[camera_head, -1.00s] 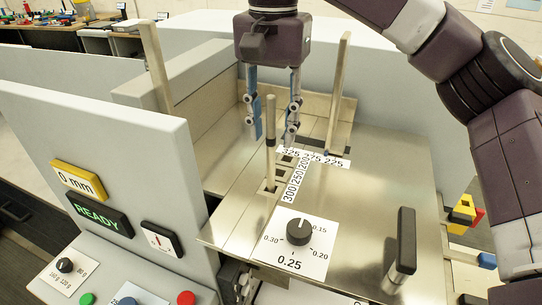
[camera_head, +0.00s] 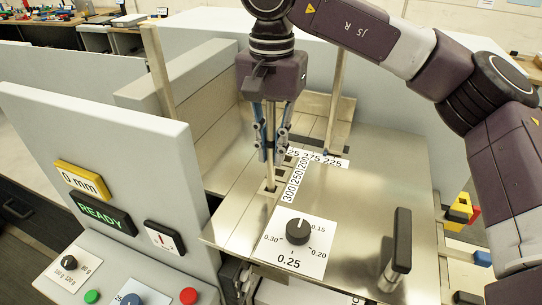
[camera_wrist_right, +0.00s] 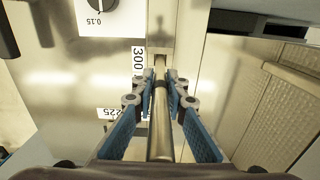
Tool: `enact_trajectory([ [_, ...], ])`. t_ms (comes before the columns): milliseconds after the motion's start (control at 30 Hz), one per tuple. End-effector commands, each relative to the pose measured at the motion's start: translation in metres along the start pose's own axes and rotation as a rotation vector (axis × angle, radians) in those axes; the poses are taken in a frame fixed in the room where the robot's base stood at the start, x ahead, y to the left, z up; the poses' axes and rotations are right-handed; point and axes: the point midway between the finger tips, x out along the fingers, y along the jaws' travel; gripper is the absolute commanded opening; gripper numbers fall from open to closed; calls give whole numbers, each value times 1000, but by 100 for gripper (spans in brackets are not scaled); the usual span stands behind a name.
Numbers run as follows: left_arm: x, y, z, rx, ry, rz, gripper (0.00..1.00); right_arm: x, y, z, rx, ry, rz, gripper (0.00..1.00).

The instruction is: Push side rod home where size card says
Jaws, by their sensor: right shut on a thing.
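The side rod (camera_head: 270,176) is an upright metal rod standing in a slot in the steel table, beside the 300 end of a white number strip (camera_head: 295,182) reading 300, 250, 200. My right gripper (camera_head: 271,150) has come down around it and is shut on it. In the right wrist view the rod (camera_wrist_right: 161,115) runs between the two blue finger pads, its foot near the 300 mark. A second strip (camera_head: 328,160) ends in 275, 225; its left end is partly covered. I cannot tell which card is the size card. My left gripper is not in view.
A taller metal post (camera_head: 338,105) stands behind to the right, another post (camera_head: 158,75) at the left. The panel reads 0 mm (camera_head: 83,180) and READY (camera_head: 103,214).

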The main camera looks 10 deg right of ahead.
Motion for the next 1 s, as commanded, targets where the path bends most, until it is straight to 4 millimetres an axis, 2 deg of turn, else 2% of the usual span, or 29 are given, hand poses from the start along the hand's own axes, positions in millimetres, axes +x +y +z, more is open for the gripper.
enact_trajectory([
  [367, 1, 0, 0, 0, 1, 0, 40, -3, 0, 0, 0, 1, -2, 0],
  [567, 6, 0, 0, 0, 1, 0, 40, -20, -1, 0, 0, 3, -3, 0],
  [767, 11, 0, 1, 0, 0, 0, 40, -58, -1, 0, 1, 4, -5, 0],
  [1000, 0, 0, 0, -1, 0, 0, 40, -122, 0, 0, 4, 7, -5, 0],
])
